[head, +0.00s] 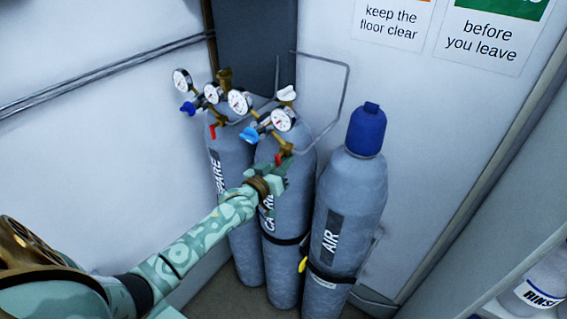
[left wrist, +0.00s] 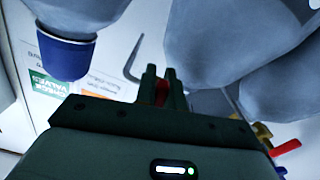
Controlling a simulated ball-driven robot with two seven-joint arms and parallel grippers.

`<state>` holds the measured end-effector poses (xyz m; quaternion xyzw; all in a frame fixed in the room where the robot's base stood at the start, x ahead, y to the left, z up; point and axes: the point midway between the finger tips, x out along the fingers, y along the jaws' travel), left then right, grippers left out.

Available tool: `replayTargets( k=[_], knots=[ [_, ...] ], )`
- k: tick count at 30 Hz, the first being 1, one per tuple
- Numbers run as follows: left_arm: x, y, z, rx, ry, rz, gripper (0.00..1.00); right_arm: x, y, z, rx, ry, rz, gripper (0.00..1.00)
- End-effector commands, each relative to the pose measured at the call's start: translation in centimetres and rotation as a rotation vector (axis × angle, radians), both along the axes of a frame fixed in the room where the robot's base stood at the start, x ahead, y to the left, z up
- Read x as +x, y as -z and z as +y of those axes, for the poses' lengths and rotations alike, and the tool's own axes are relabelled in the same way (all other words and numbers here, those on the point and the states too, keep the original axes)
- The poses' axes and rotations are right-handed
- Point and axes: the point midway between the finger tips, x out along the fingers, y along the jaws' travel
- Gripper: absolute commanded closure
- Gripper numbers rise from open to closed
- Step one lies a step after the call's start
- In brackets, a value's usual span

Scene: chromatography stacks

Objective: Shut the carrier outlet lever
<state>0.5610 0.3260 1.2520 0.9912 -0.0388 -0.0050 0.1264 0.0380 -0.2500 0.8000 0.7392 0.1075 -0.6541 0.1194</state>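The carrier cylinder (head: 292,215) is the grey middle one, with part of its label covered by my arm. Its regulator has two white gauges (head: 282,120), a blue knob (head: 250,135) and a brass outlet. The red carrier outlet lever (head: 279,158) sits low on that outlet, partly hidden by my gripper. My left gripper (head: 284,165) is at the lever, in front of the cylinder's shoulder. In the left wrist view, red shows between the two close fingers (left wrist: 161,88) and fills the narrow gap. My right gripper is in neither view.
The spare cylinder (head: 226,190) stands close on the left with its own red lever (head: 212,131) and blue knob (head: 188,107). The air cylinder (head: 350,205) with a blue cap (head: 367,130) stands on the right. A thin grey pipe (head: 345,90) runs behind. A shelf with a bottle (head: 538,285) is lower right.

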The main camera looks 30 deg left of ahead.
Motion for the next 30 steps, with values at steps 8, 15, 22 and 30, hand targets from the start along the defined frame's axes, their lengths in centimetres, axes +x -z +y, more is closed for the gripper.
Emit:
replayTargets(
  k=[8,15,22,30],
  knots=[
    [0.1,0.1,0.8,0.270,0.000,-0.021,1.00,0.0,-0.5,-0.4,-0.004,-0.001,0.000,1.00],
    [0.1,0.1,0.8,0.272,0.000,-0.021,0.83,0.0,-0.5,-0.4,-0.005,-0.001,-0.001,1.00],
    [0.1,0.1,0.8,0.270,0.000,-0.021,0.67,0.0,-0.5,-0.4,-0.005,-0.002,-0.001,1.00],
    [-1.5,0.3,0.9,0.267,0.001,-0.019,0.67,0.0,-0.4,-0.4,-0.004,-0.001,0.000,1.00]
  ],
)
